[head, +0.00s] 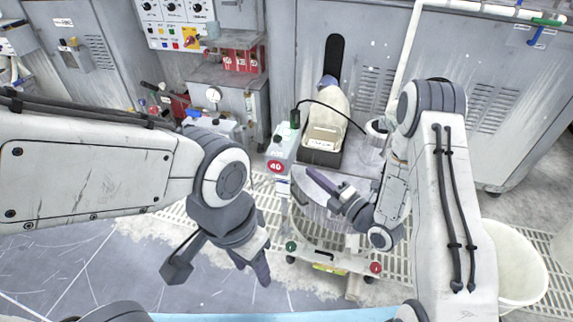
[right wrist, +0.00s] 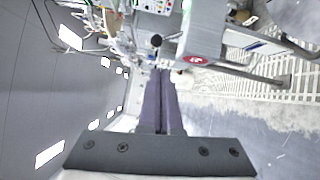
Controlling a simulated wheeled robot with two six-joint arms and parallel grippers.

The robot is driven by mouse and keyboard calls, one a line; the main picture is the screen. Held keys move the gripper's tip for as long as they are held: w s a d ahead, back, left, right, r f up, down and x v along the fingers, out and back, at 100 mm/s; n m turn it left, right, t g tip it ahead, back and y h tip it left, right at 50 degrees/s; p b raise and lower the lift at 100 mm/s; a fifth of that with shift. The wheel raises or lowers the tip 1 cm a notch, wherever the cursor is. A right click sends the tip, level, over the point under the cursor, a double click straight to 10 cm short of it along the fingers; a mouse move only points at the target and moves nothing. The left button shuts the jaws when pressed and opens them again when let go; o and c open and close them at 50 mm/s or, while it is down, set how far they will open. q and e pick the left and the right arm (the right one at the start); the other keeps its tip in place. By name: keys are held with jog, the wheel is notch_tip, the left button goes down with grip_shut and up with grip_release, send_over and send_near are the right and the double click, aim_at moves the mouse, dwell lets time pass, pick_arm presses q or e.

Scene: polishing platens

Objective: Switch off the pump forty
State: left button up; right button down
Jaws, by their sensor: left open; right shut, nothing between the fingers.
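The pump marked 40 is a pale grey box with a red round label (head: 275,167), standing left of the round drum in the head view. The label also shows in the right wrist view (right wrist: 195,59). A small green part (head: 277,139) and a dark upright part (head: 295,118) are on top of the box. My right gripper (head: 312,175) is shut and empty, just right of the pump and apart from it. In the right wrist view its fingers (right wrist: 160,75) point toward a black round knob (right wrist: 156,40). My left gripper (head: 220,270) is open and empty, low over the floor.
A white sack in a dark container (head: 322,150) stands behind the drum (head: 320,208). The drum's wheeled frame has a green knob (head: 291,246) and a red knob (head: 376,267). Red boxes (head: 240,58) sit behind left. A white bucket (head: 522,265) stands at right.

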aim_at(280, 141)
pick_arm(q)
jog(key=shift+f, duration=0.55)
pick_arm(e)
jog(key=shift+s+d+f+t, duration=0.25)
jog(key=shift+s+d+t, duration=0.05)
jog(key=shift+d+t, duration=0.35)
pick_arm(q)
jog(key=shift+f+b, duration=0.85)
jog(key=shift+b, duration=0.1)
pick_arm(e)
jog(key=x, duration=1.4)
jog(key=shift+a, duration=0.15)
pick_arm(q)
jog(key=shift+d, duration=0.1)
